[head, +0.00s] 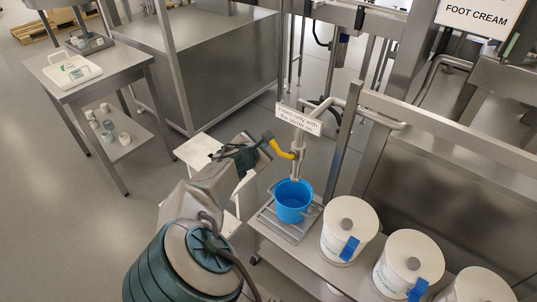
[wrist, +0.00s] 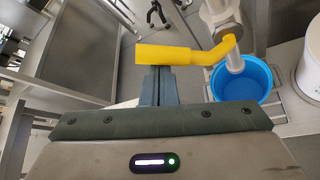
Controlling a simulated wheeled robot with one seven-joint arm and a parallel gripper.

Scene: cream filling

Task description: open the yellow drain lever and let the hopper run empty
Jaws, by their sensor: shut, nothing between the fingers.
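The yellow drain lever (head: 281,149) sticks out from the steel outlet pipe (head: 298,145), sloping up towards my gripper. In the wrist view the lever (wrist: 180,53) lies across the picture, its thick grip end to the left. My gripper (head: 266,137) is shut and empty. In the wrist view its fingertips (wrist: 163,70) are at the lever's grip, which hides their ends; I cannot tell whether they touch. A blue bucket (head: 292,203) stands upright below the outlet; it also shows in the wrist view (wrist: 243,82). No flow is visible. The hopper's inside is not visible.
White lidded tubs (head: 349,225) with blue tags stand in a row right of the bucket on the steel bench. A steel rail (head: 420,125) and a hanging sign (head: 298,119) are close to the outlet. A side table (head: 110,65) stands at the left. The left floor is clear.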

